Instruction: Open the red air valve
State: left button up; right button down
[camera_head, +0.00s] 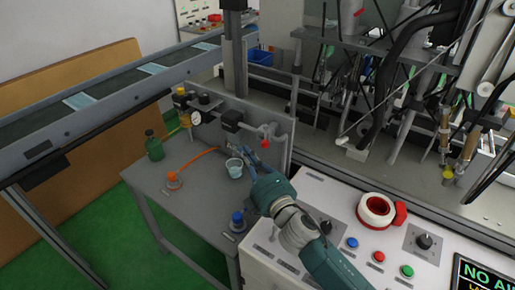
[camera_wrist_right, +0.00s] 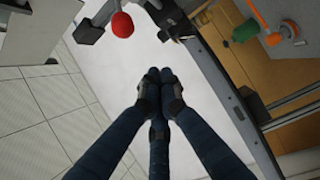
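The red air valve (camera_head: 266,129) shows as a small red knob on a grey pipe at the back right of the grey side table. In the right wrist view it is a red ball (camera_wrist_right: 122,24) up and left of my fingertips, with a visible gap. My right gripper (camera_head: 238,151) reaches in from the lower right, in front of and left of the valve. Its dark fingers (camera_wrist_right: 160,77) are drawn together at the tips, with nothing seen between them. Whether the valve is open or closed cannot be told. My left gripper is not in view.
A pressure gauge (camera_head: 196,118) and a black fitting (camera_head: 231,119) sit left of the valve. A white cup (camera_head: 234,168), green bottle (camera_head: 154,146) and blue-capped item (camera_head: 238,219) stand on the table. A conveyor (camera_head: 110,90) runs behind.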

aim_at(265, 137)
jog(key=d, duration=0.1)
jog(key=w+d, duration=0.1)
jog(key=w+d+p, duration=0.1)
jog(key=shift+w+f, duration=0.1)
jog(key=shift+f, duration=0.2)
jog(key=shift+d, duration=0.15)
jog(key=shift+d+n+g+y, duration=0.35)
jog(key=shift+n+g+y, duration=0.2)
jog(key=shift+y, duration=0.45)
jog(key=shift+d+n+g+y, duration=0.2)
jog(key=shift+n+g+y, duration=0.15)
jog(key=shift+n+y, duration=0.25)
